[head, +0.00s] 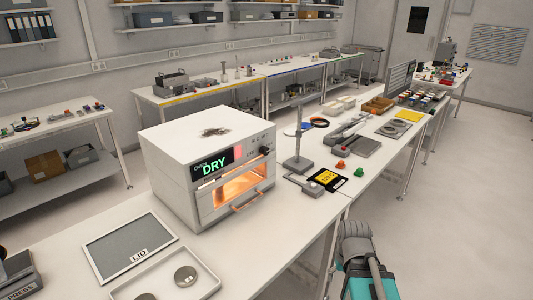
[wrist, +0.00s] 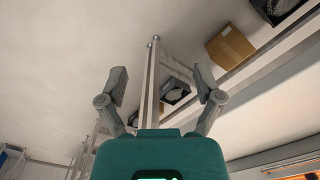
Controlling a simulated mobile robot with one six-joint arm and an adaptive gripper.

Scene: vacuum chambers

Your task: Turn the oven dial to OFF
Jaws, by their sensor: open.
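The oven (head: 172,178) is a white box on the near bench. Its front display (head: 216,163) reads DRY in green, beside a small pink-red patch. The dark dial (head: 265,150) is at the upper right of the front; its pointer is too small to read. Below, a window glows orange above a copper-coloured handle (head: 247,204). My gripper (wrist: 159,84) is open and empty in the wrist view, and the dial does not show between its fingers. An orange glow shows at that view's lower right corner. Part of my arm shows at the head view's bottom right, apart from the oven.
A metal stand (head: 298,158) and a yellow-screened device (head: 328,179) stand right of the oven. A framed LID panel (head: 129,246) and a white tray (head: 207,284) lie in front of it. Open floor lies right of the bench.

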